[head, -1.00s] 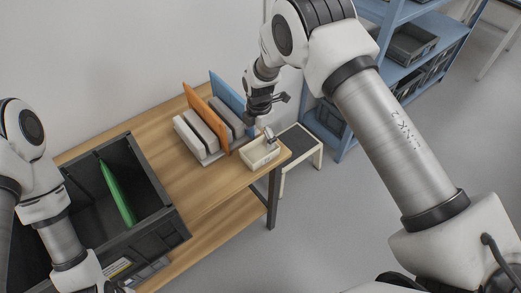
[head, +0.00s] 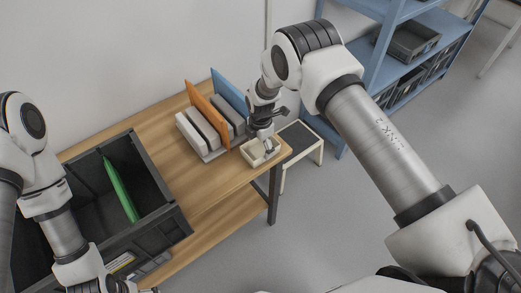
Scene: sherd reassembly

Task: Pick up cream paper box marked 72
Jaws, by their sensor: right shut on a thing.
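The cream box (head: 251,157) is a small open-topped box at the right front corner of the wooden table. No number on it can be read at this size. My right gripper (head: 269,148) points down into the box's right part and is shut on it, seemingly at a wall. The fingers hide part of the box, and the exact contact is too small to see. The box seems level and at table height.
A rack with orange (head: 207,109) and blue (head: 228,92) dividers and grey slabs stands just left of the box. A dark crate (head: 165,224) with a green panel (head: 118,187) is at left. A step stool (head: 300,146) and blue shelving (head: 362,58) stand right.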

